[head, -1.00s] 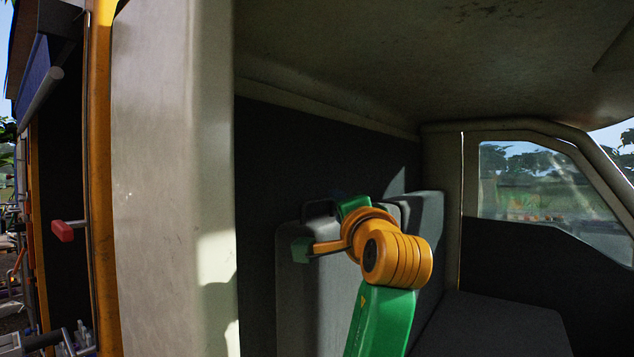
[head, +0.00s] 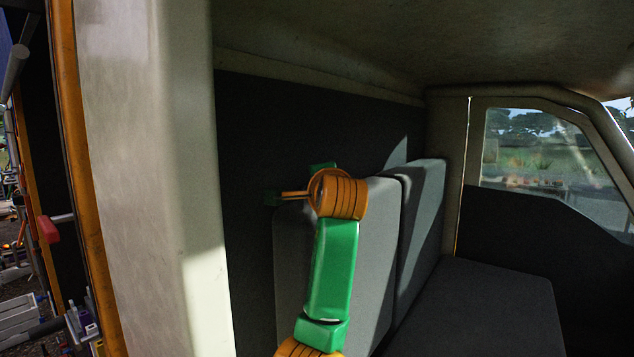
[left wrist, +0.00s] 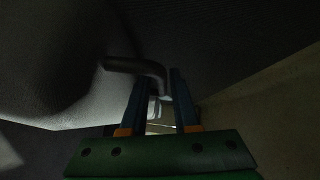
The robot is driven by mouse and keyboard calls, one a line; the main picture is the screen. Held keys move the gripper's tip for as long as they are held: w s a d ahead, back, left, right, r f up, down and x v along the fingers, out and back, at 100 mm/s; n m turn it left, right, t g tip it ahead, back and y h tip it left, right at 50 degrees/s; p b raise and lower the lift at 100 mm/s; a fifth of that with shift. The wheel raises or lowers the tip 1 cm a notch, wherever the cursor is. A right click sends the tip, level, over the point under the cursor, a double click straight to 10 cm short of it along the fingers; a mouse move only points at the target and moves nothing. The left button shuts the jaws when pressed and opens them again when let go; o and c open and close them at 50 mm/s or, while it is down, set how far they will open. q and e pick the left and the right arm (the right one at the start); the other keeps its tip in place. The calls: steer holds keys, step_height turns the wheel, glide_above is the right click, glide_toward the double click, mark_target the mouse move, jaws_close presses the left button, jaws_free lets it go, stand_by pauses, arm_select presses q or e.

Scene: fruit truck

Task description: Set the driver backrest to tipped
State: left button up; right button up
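The driver backrest (head: 375,250) is the nearer grey seat back in the head view, standing roughly upright against the dark rear cab wall. My left arm reaches up in front of it, with the wrist at its top edge. The arm hides the gripper's fingers and the handle in the head view. In the left wrist view my left gripper (left wrist: 158,100) is open, its two blue fingers apart. A dark bent handle (left wrist: 135,65) crosses by the left fingertip and bends down into the gap. I cannot tell whether the fingers touch it. My right gripper is out of view.
A second grey backrest (head: 420,220) stands beside the driver's, above the grey seat cushion (head: 490,310). The pale door pillar (head: 150,180) is close on the left. The cab roof (head: 400,45) is overhead. There is free room above the cushion.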

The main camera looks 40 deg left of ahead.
arm_select(q)
steer(key=shift+d, duration=0.1)
jaws_close()
stand_by(1.1)
